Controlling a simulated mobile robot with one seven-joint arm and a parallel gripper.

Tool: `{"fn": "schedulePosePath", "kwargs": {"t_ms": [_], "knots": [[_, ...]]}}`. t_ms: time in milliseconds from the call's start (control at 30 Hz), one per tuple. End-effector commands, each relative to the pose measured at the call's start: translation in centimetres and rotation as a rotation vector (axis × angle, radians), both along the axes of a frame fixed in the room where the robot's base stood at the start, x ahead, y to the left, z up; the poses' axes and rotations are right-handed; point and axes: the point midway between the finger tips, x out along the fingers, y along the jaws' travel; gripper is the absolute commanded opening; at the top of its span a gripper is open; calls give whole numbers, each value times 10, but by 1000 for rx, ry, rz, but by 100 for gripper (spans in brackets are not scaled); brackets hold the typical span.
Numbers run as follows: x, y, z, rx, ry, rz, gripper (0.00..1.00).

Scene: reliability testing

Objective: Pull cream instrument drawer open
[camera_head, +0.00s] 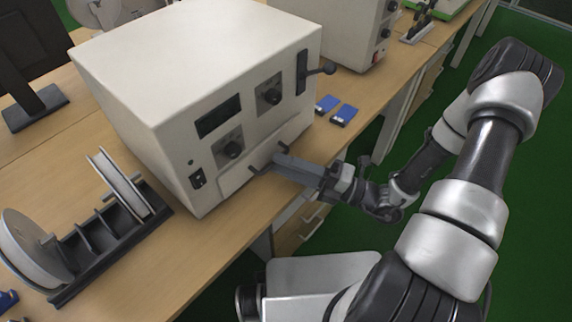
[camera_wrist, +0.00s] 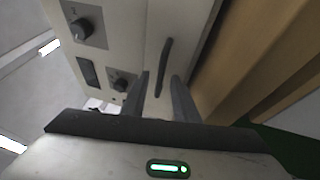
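The cream instrument (camera_head: 190,70) is a large box on the wooden bench. Its drawer (camera_head: 236,176) is a pale panel low on the front face and looks shut. A dark bar handle runs across the drawer; it shows clearly in the wrist view (camera_wrist: 166,55). My gripper (camera_head: 280,160) is at the handle and partly covers it in the head view. In the wrist view my two fingers (camera_wrist: 160,77) are apart, with the near end of the handle between them in the picture. I cannot tell whether either finger touches it.
A black rack with white spools (camera_head: 110,235) stands left of the instrument. Two blue items (camera_head: 335,109) lie on the bench to the right. A lever (camera_head: 318,71) sticks out from the instrument front. A second cream instrument (camera_head: 350,30) stands behind. Green floor is free beyond the bench edge.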

Motion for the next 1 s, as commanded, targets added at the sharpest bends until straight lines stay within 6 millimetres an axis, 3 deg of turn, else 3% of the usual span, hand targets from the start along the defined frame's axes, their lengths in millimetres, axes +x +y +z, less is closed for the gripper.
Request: {"fn": "schedulePosePath", "kwargs": {"t_ms": [133, 300, 1000], "knots": [[0, 0, 0, 0, 0, 0, 26], [0, 0, 0, 0, 0, 0, 0], [0, -1, 0, 0, 0, 0, 0]]}}
